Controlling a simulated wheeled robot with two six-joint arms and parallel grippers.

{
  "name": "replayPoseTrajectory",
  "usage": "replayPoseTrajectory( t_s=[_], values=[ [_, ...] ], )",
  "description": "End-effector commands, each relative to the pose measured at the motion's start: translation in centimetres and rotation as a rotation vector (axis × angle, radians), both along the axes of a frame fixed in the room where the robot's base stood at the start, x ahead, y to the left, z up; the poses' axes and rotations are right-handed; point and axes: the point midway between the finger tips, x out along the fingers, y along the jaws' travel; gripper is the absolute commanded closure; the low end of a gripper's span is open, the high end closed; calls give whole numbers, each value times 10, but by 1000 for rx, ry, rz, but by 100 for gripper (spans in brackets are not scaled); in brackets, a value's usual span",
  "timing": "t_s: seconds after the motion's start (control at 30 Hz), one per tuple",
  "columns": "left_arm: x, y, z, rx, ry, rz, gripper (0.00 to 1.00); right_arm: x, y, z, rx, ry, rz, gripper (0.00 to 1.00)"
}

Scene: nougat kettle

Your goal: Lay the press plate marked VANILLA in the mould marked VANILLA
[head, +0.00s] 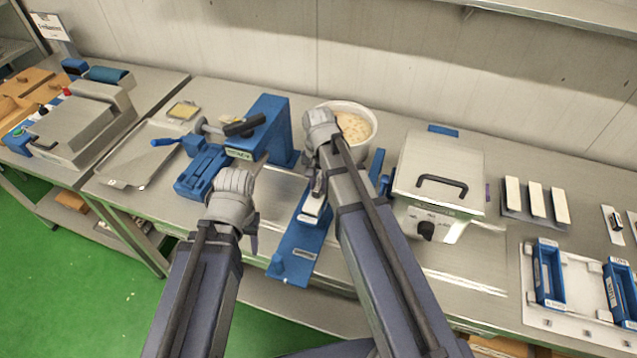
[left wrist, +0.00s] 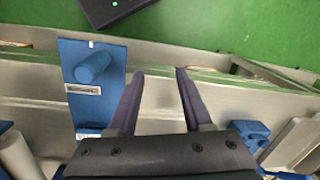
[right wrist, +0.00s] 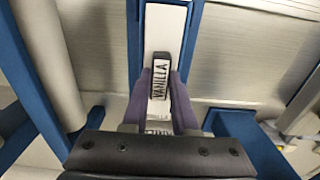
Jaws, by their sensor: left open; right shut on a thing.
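The white press plate (right wrist: 165,30) has a dark handle block marked VANILLA (right wrist: 159,85). My right gripper (right wrist: 160,78) is shut on that block. In the right wrist view the plate lies between long blue walls (right wrist: 134,40). I cannot tell whether it rests on the bottom or is just above. More partly covered lettering shows below the block, between my fingers. In the head view the white plate (head: 314,206) is over the blue bench fixture (head: 297,252), partly behind my right arm. My left gripper (left wrist: 160,75) is open and empty, left of that fixture, above the bench front.
A bowl of pale mass (head: 356,127) stands behind my right arm. A blue press (head: 270,128) is at left and a grey box with a handle (head: 437,170) at right. Blue moulds (head: 548,272) stand on a white tray (head: 530,300); white plates (head: 536,198) lie behind it.

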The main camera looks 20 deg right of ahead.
Motion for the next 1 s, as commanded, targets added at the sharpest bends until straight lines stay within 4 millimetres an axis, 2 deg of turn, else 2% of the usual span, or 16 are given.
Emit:
replayPoseTrajectory(
  t_s=[1.0],
  values=[
    [0,0,-8,0,0,0,50,0,0,-8,0,0,0,100]
  ],
)
